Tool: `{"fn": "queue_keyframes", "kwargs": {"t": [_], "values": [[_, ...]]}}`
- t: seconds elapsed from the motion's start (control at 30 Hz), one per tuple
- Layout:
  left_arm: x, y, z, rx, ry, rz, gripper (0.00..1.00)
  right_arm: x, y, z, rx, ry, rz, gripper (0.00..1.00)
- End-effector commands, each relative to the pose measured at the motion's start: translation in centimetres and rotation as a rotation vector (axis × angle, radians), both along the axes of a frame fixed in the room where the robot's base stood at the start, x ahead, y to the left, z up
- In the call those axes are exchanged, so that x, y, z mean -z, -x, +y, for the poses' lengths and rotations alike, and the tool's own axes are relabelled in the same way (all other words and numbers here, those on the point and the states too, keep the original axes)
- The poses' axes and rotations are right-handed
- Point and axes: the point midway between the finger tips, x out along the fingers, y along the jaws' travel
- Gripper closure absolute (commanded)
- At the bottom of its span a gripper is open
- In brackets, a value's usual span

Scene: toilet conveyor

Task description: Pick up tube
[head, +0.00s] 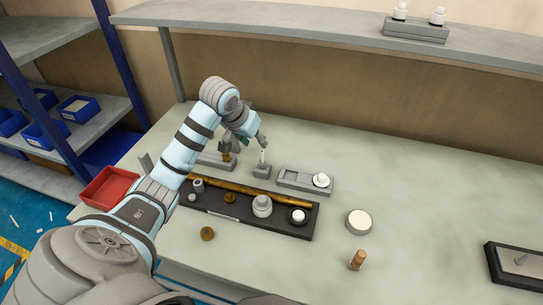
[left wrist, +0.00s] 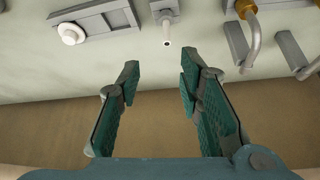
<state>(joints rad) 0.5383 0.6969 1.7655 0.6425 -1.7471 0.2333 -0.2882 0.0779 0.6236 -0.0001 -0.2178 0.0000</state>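A thin white tube (head: 262,157) stands upright in a small grey block (head: 261,171) near the middle of the table. In the left wrist view the tube (left wrist: 167,30) shows end-on with a dark opening, just beyond the fingertips. My left gripper (left wrist: 160,72) is open, with its two green-padded fingers apart and nothing between them. In the head view the left gripper (head: 251,133) is close to the tube's top, partly hidden by its own arm. My right gripper is not in view.
A grey tray with a white round part (head: 321,180) lies right of the block. A brass part (head: 226,157) and bent pipes (left wrist: 252,45) stand beside it. A dark tray (head: 275,225) with several parts lies in front. A red bin (head: 108,188) is at left.

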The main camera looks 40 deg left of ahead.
Motion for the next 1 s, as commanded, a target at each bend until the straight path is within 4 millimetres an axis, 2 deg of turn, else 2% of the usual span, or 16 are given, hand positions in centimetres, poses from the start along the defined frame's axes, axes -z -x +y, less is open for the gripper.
{"fn": "queue_keyframes", "kwargs": {"t": [0.2, 0.3, 0.47, 0.6, 0.7, 0.87, 0.9, 1.0], "values": [[5.2, -2.3, 0.8, -0.010, 0.004, 0.005, 0.67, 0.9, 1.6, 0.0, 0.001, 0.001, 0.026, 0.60], [6.8, -3.2, 1.0, -0.011, 0.002, 0.003, 0.67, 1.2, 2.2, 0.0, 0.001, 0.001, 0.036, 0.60], [8.6, -4.4, 1.3, -0.008, 0.001, 0.003, 0.67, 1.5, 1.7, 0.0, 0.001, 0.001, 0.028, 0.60], [11.0, -6.0, 1.7, -0.006, 0.002, 0.004, 0.67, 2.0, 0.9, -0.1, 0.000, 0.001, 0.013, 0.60], [11.7, -6.5, 1.8, -0.005, -0.001, 0.002, 0.67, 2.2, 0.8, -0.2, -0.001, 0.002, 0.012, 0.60], [11.7, -6.6, 1.8, -0.004, -0.003, 0.001, 0.67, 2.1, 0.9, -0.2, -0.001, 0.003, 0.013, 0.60], [11.7, -6.6, 1.7, -0.004, -0.002, 0.001, 0.68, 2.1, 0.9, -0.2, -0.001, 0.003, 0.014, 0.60], [11.7, -6.6, 1.7, -0.004, -0.002, 0.001, 0.84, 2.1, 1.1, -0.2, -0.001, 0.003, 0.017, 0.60]]}}
